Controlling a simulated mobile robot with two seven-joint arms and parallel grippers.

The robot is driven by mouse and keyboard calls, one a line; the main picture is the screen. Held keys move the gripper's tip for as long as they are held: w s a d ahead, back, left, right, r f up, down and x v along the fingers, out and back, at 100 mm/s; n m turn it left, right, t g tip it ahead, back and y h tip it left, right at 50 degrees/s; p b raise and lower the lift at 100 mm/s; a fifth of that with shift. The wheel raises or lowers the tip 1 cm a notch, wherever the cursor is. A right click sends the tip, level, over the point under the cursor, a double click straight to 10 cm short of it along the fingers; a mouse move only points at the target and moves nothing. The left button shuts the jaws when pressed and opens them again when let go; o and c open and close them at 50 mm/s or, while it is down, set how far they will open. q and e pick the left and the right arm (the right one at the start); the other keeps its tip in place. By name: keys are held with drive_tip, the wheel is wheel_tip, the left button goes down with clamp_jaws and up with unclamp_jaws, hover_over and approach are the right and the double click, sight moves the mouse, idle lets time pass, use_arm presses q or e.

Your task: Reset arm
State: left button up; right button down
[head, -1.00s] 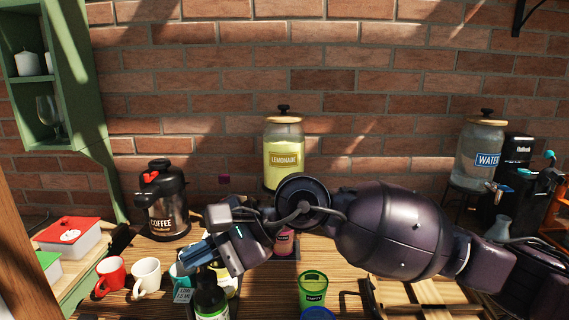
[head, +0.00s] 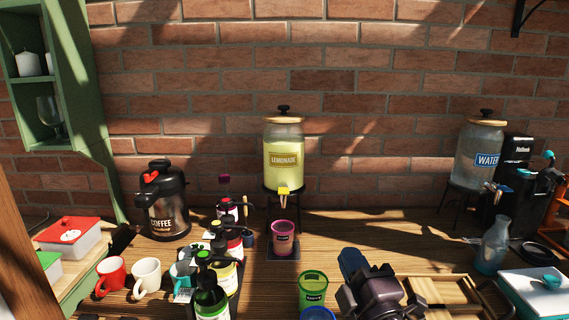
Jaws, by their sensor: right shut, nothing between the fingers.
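My right gripper (head: 351,262) shows at the bottom of the head view, right of the green cup (head: 313,287). Its blue fingers are together and hold nothing. It points away from me, over the table beside the wooden crate (head: 447,287). Part of my dark wrist covers the crate's left side. My left gripper is not in view.
The lemonade dispenser (head: 284,158) stands at the back with a pink cup (head: 284,239) below its tap. Syrup bottles (head: 212,299), mugs (head: 146,278) and a coffee jug (head: 163,204) stand left. A water dispenser (head: 477,155), glass carafe (head: 493,248) and white box (head: 537,293) are right.

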drive_tip(key=s+d+f+m+g+h, duration=0.2)
drive_tip(key=d+f+m, duration=0.1)
drive_tip(key=f, duration=0.2)
drive_tip(key=s+d+f+m+g+h, duration=0.2)
drive_tip(key=s+d+f+m+g, duration=0.1)
drive_tip(key=d+f+m, duration=0.1)
drive_tip(key=s+d+f+m+g+h, duration=0.2)
drive_tip(key=d+f+m, duration=0.2)
drive_tip(key=f, duration=0.2)
drive_tip(key=shift+s+f+h, duration=0.15)
drive_tip(key=shift+s+h, duration=0.15)
drive_tip(key=s+d+f+m+g, duration=0.35)
drive_tip(key=s+f+g, duration=0.2)
drive_tip(key=s, duration=0.45)
drive_tip(key=s+d+f+m+g, duration=0.2)
drive_tip(key=s+f+m+g, duration=0.3)
drive_tip(key=s, duration=0.5)
drive_tip(key=w+f+n+t+y, duration=0.1)
drive_tip(key=w+f+t, duration=0.6)
drive_tip(key=f, duration=0.4)
drive_tip(key=shift+n+t, duration=0.35)
drive_tip(key=shift+t, duration=0.2)
